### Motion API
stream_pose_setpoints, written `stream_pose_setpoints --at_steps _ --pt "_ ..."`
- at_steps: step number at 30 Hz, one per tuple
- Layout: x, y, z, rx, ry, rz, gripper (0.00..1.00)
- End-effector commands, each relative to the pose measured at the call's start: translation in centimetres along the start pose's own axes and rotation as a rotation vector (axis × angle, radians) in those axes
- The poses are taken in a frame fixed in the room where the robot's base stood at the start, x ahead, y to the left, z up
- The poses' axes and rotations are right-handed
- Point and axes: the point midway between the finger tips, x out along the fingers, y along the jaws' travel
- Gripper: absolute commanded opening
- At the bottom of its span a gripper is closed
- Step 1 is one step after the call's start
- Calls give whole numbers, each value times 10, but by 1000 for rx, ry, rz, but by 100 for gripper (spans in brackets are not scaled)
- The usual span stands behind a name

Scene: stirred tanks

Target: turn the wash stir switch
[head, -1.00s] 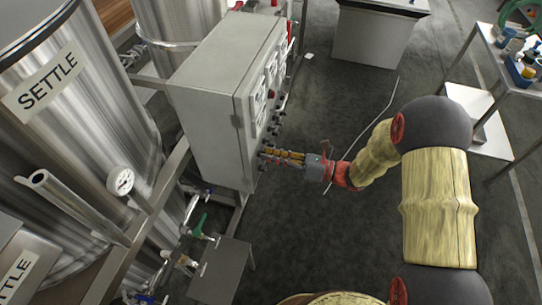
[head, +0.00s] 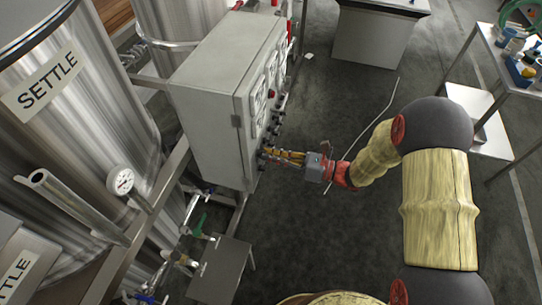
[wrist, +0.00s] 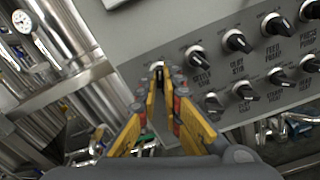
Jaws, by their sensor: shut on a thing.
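A grey control box (head: 212,110) carries rows of black switch knobs on its front panel. In the wrist view, my gripper (wrist: 157,84) reaches the panel (wrist: 150,35) with its yellow fingers on either side of the leftmost upper switch knob (wrist: 158,65). It is shut on that knob, which is mostly hidden between the fingertips. The knob's label is hidden, so I cannot read whether it is wash stir. The knob to its right (wrist: 195,55) is labelled settle stir. In the head view, my gripper (head: 267,155) meets the lower front of the box.
Other knobs sit close to the right, including the clar stir knob (wrist: 236,41) and a lower-row knob (wrist: 213,103). Steel tanks (head: 70,100) and pipework stand left of the box. A small grey stand (head: 227,268) is below it.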

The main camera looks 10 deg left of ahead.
Motion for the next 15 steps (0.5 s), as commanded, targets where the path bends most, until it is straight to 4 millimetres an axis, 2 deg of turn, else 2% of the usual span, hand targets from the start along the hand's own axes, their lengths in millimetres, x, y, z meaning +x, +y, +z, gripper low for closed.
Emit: stream_pose_setpoints --at_steps 15 --pt "0 -1 -1 -471 0 -1 0"
